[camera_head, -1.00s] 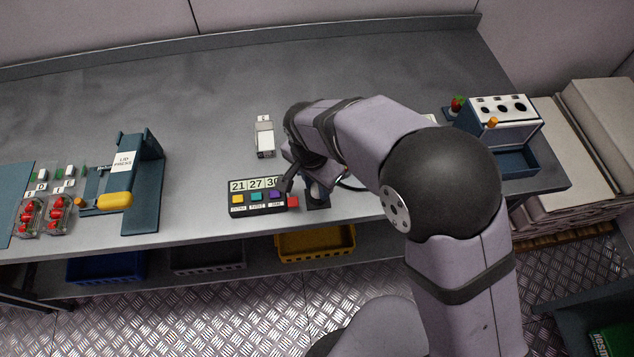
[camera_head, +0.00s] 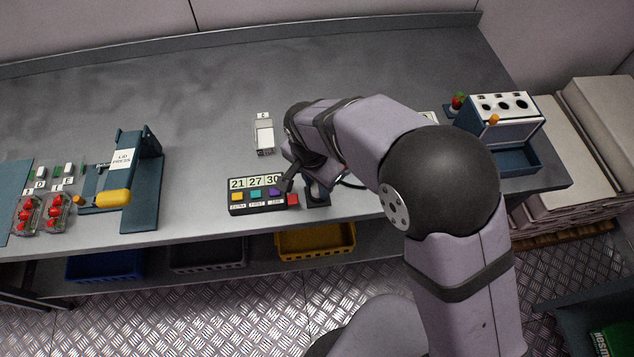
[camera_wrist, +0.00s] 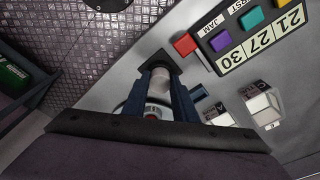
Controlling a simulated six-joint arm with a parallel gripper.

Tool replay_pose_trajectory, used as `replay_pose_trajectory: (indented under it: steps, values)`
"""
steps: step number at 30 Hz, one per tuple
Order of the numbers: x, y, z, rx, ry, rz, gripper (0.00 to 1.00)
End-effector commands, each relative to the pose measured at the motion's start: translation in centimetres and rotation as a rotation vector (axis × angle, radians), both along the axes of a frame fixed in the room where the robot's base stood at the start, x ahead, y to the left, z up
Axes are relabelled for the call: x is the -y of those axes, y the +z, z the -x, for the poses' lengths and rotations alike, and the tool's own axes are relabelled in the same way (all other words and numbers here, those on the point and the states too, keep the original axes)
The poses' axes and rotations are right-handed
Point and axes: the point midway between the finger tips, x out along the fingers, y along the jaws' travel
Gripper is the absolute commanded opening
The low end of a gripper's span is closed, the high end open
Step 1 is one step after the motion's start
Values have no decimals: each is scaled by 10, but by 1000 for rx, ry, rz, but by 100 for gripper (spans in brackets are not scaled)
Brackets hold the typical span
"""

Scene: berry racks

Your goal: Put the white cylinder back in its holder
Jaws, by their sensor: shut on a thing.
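The white cylinder (camera_wrist: 160,82) stands between the two fingers of my gripper (camera_wrist: 161,95), which is shut on it. A dark square holder (camera_wrist: 153,62) lies at the cylinder's far end in the wrist view. The cylinder lines up with it, but I cannot tell whether it is seated in it. In the head view the cylinder (camera_head: 318,187) shows below my gripper (camera_head: 312,180), over the dark holder (camera_head: 317,202) near the table's front edge. A round white end with a red mark (camera_wrist: 152,112) shows between the finger bases.
A button box (camera_head: 257,195) reading 21 27 30 stands just left of the holder, its red block (camera_head: 293,199) close by. A white device (camera_head: 264,136) stands behind. A lid press (camera_head: 125,175) and berry boxes (camera_head: 43,212) are at left. The back of the table is clear.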

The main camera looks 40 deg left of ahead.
Motion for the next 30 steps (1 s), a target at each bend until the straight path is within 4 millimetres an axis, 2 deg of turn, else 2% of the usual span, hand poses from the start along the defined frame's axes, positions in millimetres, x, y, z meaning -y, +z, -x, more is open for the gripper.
replay_pose_trajectory:
  steps: [6,7,9,10,20,30]
  values:
    - [0,0,0,0,0,0,0]
    - [0,0,0,0,0,0,28]
    - [0,0,0,0,0,0,44]
    - [0,0,0,0,0,0,47]
    - [0,1,0,0,0,0,47]
    - [0,21,0,0,0,0,47]
